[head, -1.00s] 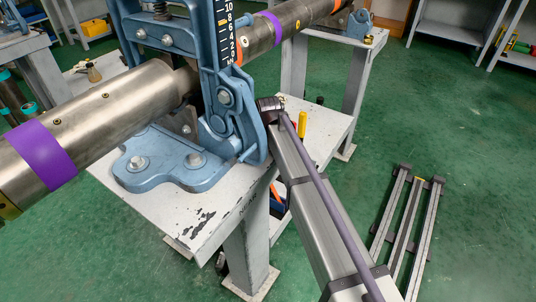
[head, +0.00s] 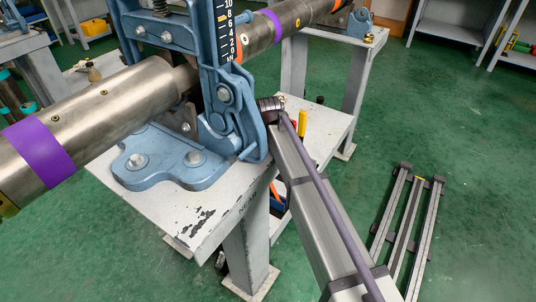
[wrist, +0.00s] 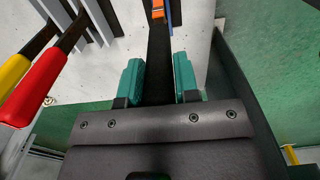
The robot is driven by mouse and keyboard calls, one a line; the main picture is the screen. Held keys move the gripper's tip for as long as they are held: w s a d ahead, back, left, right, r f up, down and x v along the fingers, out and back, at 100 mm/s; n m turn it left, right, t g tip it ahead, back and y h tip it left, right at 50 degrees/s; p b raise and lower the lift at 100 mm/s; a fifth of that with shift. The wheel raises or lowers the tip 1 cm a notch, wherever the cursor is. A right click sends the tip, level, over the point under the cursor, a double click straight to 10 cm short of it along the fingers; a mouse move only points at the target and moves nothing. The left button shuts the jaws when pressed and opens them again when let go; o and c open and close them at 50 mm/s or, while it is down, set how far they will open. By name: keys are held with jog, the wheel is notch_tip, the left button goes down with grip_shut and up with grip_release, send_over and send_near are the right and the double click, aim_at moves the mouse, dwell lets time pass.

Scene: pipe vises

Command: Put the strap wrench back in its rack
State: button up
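In the wrist view my gripper (wrist: 159,82) has two teal fingers, one on each side of a long dark bar (wrist: 159,55). The fingers lie close against it with no clear gap. I take the bar for the strap wrench's handle; its strap is not clearly seen. A tool with a red handle (wrist: 38,85) and one with a yellow handle (wrist: 14,72) stand to the left, beside grey upright slats (wrist: 75,22) that may be part of a rack. In the head view my gripper is hidden behind the vise and my arm.
The blue pipe vise (head: 175,165) stands on a worn white bench (head: 185,215) and carries a steel pipe (head: 110,105) with a purple band. Yellow (head: 303,124) and red handles rise by the bench's right edge. Rails (head: 405,225) lie on the green floor at right.

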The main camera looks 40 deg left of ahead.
jog(key=o, duration=0.5)
notch_tip(320, 180, up, 11)
jog(key=p, duration=1.1)
jog(key=shift+f, duration=0.15)
